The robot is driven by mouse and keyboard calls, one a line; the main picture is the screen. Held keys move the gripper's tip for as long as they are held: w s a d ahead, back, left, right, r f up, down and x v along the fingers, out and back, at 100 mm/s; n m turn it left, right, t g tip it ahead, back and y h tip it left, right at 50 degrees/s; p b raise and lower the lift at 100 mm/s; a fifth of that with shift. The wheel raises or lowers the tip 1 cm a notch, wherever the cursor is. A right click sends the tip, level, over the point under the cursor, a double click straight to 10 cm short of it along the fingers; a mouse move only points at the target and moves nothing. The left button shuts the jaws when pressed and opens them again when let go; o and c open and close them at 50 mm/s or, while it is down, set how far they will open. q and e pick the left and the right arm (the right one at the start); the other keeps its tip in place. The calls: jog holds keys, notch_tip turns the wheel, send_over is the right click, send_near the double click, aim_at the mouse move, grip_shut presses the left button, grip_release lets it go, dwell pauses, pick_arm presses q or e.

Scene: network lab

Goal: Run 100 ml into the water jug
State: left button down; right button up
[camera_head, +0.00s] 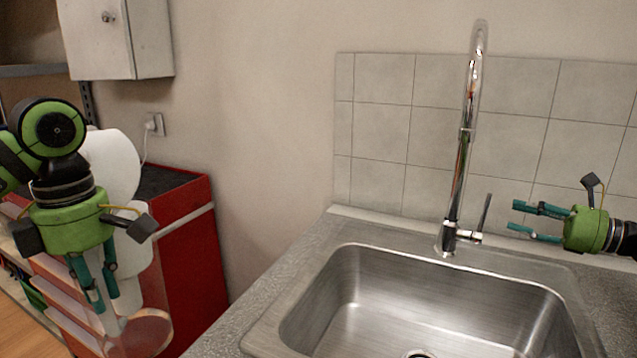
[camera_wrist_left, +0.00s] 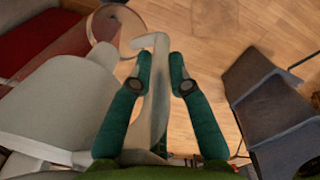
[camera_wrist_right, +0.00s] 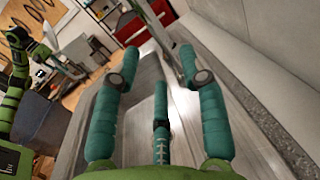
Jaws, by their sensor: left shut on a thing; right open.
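My left gripper (camera_head: 97,305) is shut on the pale handle (camera_wrist_left: 158,85) of the water jug, at the far left and away from the sink. The jug's clear round part (camera_head: 140,335) shows low in the head view and beyond the fingertips in the left wrist view (camera_wrist_left: 115,22). How much it holds cannot be told. The chrome tap (camera_head: 463,150) stands upright behind the sink (camera_head: 290,330), with a thin lever (camera_head: 486,215) on its right. My right gripper (camera_head: 512,216) is open and empty, pointing left at the lever, a small gap away.
A red cabinet (camera_head: 195,240) stands left of the counter (camera_head: 300,260). A white rounded appliance (camera_head: 110,160) is close behind my left gripper; a cord runs from there to a wall socket (camera_head: 155,124). The tiled wall (camera_head: 380,130) is close behind the tap. The sink basin looks empty.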

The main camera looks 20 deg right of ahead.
aim_at(488, 204)
pick_arm(q)
jog(key=shift+r, duration=0.3)
notch_tip(488, 204, up, 2)
jog(key=shift+s+a+p, duration=0.1)
jog(key=shift+p, duration=1)
pick_arm(e)
jog(key=x, duration=0.6)
jog(key=shift+a+r, duration=0.15)
jog(key=shift+r, duration=0.15)
pick_arm(q)
jog(key=shift+r, duration=0.1)
pick_arm(e)
jog(key=shift+w+a+f, duration=0.1)
jog(key=shift+w+a, duration=0.3)
jog(key=shift+w, duration=0.1)
grip_shut()
